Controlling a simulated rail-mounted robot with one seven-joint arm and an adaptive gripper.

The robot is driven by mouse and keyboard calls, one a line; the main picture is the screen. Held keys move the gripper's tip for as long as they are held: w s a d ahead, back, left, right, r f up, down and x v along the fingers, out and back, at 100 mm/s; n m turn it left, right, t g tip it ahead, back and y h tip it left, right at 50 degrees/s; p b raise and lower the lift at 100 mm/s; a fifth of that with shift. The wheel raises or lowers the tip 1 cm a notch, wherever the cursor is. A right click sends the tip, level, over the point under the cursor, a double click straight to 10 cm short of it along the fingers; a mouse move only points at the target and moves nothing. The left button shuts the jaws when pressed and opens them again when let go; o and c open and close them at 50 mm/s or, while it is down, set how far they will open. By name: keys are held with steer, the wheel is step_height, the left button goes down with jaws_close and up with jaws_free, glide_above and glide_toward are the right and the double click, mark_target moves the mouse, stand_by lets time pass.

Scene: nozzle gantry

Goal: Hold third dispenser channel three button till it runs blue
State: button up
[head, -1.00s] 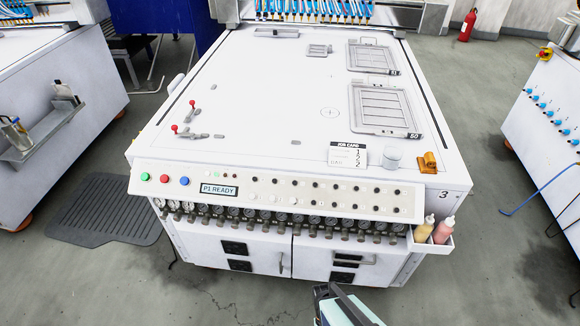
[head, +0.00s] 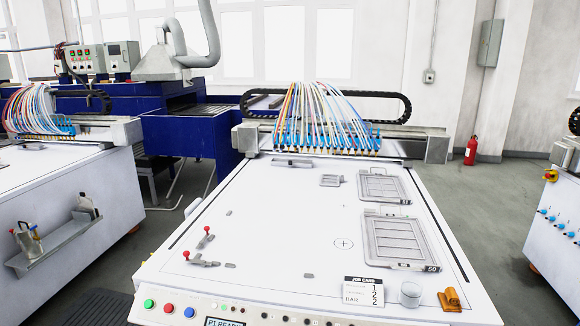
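The third dispenser (head: 300,210) is a white machine table in the head view, with a gantry of blue nozzles (head: 320,143) and coloured tubes across its far end. Its front control panel (head: 245,316) is cut off by the bottom edge. Green, red and blue buttons (head: 189,312) show at the panel's left, beside a partly cut display reading P1 READY (head: 225,322). Only the tops of a few channel knobs or buttons show, and channel three cannot be made out. My gripper is not in this view.
A job card (head: 363,291), a clear cup (head: 410,294) and an orange part (head: 451,299) sit at the table's front right. Framed plates (head: 396,239) lie on its right side. Red-knobbed clamps (head: 201,262) stand at left. Neighbouring machines (head: 65,200) flank it, with floor between.

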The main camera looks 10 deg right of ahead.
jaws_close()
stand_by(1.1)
